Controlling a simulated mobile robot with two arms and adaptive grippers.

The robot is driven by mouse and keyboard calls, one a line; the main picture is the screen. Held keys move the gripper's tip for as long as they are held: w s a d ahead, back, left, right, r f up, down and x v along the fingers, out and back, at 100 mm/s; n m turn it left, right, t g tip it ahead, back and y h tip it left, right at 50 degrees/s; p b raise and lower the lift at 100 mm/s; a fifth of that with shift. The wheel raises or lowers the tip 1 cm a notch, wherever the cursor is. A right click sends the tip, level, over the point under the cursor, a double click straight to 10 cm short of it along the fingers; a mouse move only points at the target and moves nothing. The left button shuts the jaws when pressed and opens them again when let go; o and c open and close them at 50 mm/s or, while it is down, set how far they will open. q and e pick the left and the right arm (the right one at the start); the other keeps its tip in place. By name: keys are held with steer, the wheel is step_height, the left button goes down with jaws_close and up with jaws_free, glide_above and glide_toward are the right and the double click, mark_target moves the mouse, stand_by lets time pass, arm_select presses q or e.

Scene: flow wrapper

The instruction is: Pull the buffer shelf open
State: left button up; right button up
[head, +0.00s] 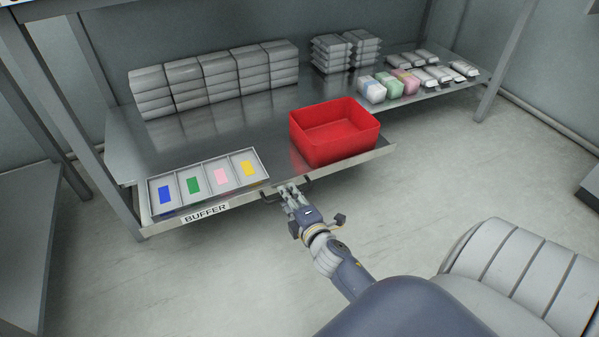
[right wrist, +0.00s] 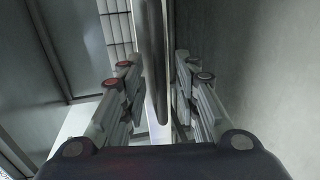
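The buffer shelf is a grey metal shelf (head: 225,143) with a front lip bearing a BUFFER label (head: 206,213). Its front edge lies close to the frame's front left post. A dark handle (head: 308,183) sits on the front lip, right of the label. My right gripper (head: 289,189) is at this handle, pointing toward the shelf. In the right wrist view the dark handle bar (right wrist: 155,65) runs between the two fingers, which stand apart on either side. The fingers look open; no firm contact shows. My left gripper is not in view.
On the shelf are a red bin (head: 335,153), a tray (head: 203,203) with coloured cards, stacks of grey packs (head: 215,78) and several wrapped packs (head: 390,86). A table (head: 25,235) stands at the left. The floor (head: 180,280) before the shelf is clear.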

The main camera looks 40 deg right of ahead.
steer(key=v, duration=1)
steer(key=shift+s, duration=0.25)
